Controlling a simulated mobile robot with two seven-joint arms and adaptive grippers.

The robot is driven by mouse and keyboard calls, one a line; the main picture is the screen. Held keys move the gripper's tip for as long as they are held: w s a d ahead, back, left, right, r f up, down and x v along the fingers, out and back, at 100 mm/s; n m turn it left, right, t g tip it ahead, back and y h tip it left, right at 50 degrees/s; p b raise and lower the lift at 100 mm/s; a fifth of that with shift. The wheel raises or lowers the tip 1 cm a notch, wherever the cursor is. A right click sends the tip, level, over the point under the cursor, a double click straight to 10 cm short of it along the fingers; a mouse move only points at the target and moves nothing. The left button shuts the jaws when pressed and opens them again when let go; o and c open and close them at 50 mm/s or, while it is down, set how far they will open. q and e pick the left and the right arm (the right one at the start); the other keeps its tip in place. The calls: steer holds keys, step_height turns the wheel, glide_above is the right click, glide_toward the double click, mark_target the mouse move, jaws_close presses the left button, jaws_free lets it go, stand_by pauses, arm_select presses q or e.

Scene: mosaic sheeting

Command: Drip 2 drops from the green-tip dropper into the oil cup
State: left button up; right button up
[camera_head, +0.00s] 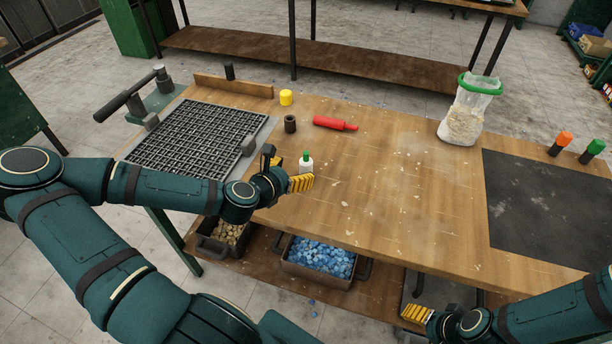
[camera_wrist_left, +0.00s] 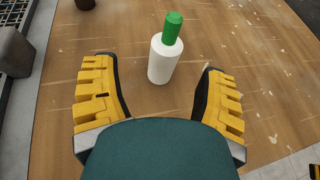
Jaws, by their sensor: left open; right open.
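The green-tip dropper (camera_head: 306,164) is a small white bottle with a green tip, upright on the wooden bench. It also shows upright in the left wrist view (camera_wrist_left: 162,62), just ahead of the open fingers. My left gripper (camera_head: 286,170) is open and empty close to the dropper, its fingers apart on either side of the approach; neither visibly touches it. A small dark brown cup (camera_head: 290,123), which looks like the oil cup, stands behind the dropper. My right gripper (camera_head: 428,315) is open and empty in front of the bench's front edge.
A dark metal grid (camera_head: 185,138) lies left of the dropper. A yellow pot (camera_head: 286,98) and a red tool (camera_head: 334,124) lie behind. A bag (camera_head: 465,115), a black mat (camera_head: 550,205) and orange (camera_head: 560,145) and green-capped (camera_head: 592,152) bottles are right. The bench middle is clear.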

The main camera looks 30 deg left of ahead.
mark_target(302, 168)
arm_select(q)
steer(key=shift+w+d+f+b, duration=0.2)
steer(key=shift+w+b, duration=0.1)
steer(key=shift+b, duration=0.3)
steer(key=b+x, duration=0.1)
steer(key=x, duration=0.3)
steer(key=shift+d+b, duration=0.15)
steer(key=shift+b, duration=0.25)
steer(key=shift+w+f, duration=0.15)
steer(key=shift+w, duration=0.3)
jaws_close()
